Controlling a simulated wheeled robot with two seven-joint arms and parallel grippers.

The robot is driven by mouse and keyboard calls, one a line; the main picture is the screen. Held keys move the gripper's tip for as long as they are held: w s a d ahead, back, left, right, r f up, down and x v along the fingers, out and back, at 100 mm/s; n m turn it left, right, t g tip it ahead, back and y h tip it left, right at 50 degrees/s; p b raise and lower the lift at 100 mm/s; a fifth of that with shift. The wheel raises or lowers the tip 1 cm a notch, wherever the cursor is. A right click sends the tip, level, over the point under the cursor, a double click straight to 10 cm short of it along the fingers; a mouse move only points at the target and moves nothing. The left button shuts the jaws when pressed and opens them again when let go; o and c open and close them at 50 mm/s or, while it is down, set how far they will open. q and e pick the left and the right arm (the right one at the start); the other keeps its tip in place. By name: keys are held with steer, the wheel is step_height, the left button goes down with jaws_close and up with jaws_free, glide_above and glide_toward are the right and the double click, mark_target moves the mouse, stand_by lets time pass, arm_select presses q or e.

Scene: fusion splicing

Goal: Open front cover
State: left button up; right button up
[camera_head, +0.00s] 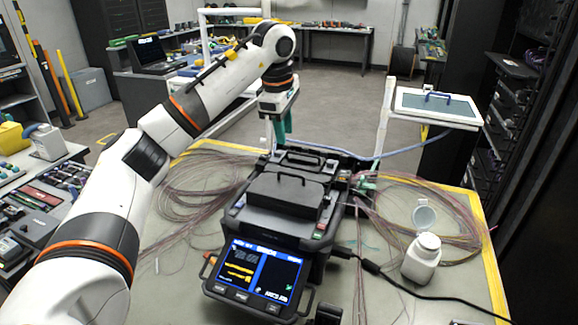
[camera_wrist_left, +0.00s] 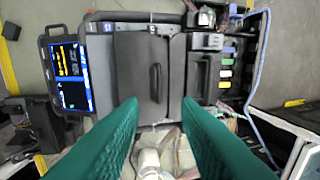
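The fusion splicer (camera_head: 318,240) stands on the table with its lit screen (camera_head: 262,272) towards me. Its dark front cover (camera_head: 287,194) lies shut on top and has a bar handle. In the left wrist view the cover (camera_wrist_left: 130,70) and its handle (camera_wrist_left: 155,83) show just beyond the fingertips. My left gripper (camera_head: 282,137) hangs beyond the splicer in the head view, fingers down. In the left wrist view its green fingers (camera_wrist_left: 160,104) stand apart with nothing held between them. The fingers are apart from the handle. My right gripper is not in view.
A second, smaller lid (camera_head: 308,160) with a handle sits behind the cover. A white bottle (camera_head: 422,258) stands right of the splicer. Thin fibre coils (camera_head: 200,190) lie on both sides. A black cable (camera_head: 385,276) runs right. A white-framed panel (camera_head: 438,105) stands at the back right.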

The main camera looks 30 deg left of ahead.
arm_select(q)
steer(key=p, duration=0.1)
glide_above(286, 182)
steer(key=x, duration=0.3)
steer(key=s+x, duration=0.1)
steer(key=x, duration=0.3)
steer(key=s+x, duration=0.1)
steer(key=x, duration=0.3)
steer(key=shift+s+d+f, duration=0.15)
steer(key=shift+s+f, duration=0.05)
steer(key=shift+f, duration=0.15)
steer(key=shift+c, duration=0.5)
jaws_close()
